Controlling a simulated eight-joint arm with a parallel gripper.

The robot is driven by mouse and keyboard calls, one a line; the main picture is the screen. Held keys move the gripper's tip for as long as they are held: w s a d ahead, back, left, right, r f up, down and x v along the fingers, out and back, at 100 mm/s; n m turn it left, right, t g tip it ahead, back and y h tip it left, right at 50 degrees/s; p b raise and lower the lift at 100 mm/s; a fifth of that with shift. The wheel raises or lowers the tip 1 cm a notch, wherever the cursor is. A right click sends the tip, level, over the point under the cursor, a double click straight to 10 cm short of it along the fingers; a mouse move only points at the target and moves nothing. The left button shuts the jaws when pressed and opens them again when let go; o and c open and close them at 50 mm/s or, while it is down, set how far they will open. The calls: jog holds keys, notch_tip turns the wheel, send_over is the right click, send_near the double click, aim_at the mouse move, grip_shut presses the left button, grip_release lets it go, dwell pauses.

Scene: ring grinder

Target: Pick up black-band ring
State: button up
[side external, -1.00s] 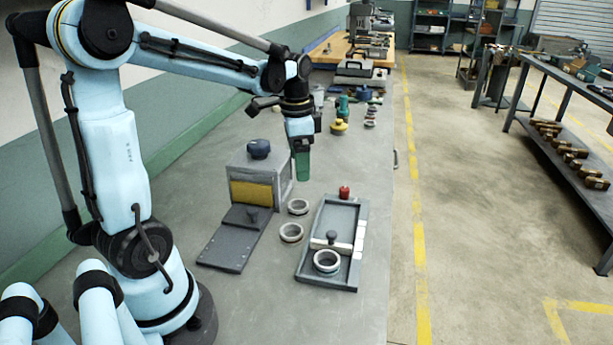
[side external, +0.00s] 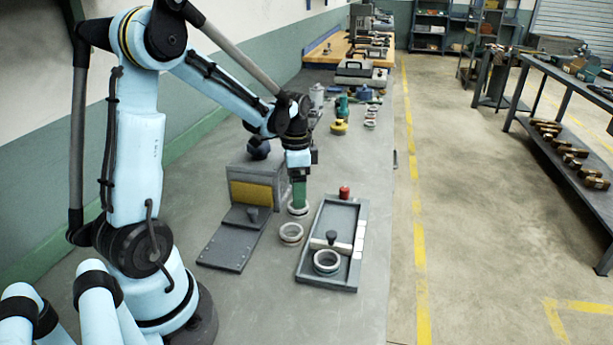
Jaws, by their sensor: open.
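My gripper (side external: 298,201) has green fingers pointing down and is open. Its fingertips are at a pale grey ring (side external: 298,212) on the bench, right of the grey box, and partly hide it. Whether the fingers touch this ring cannot be told. A second ring (side external: 291,233) lies on the bench just in front of it. A third ring (side external: 327,262) lies in the near part of the dark grey tray (side external: 300,270). The rings are too small here for me to tell which one has the black band.
A grey box (side external: 251,184) with a yellow front and a dark sloping plate (side external: 231,246) stands left of the rings. The tray holds a knobbed bar, with a red knob (side external: 344,192) at its far end. Several parts stand farther back.

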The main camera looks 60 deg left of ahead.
jog(key=shift+w+f, duration=0.2)
jog(key=shift+f, duration=2.05)
jog(key=c, duration=1.2)
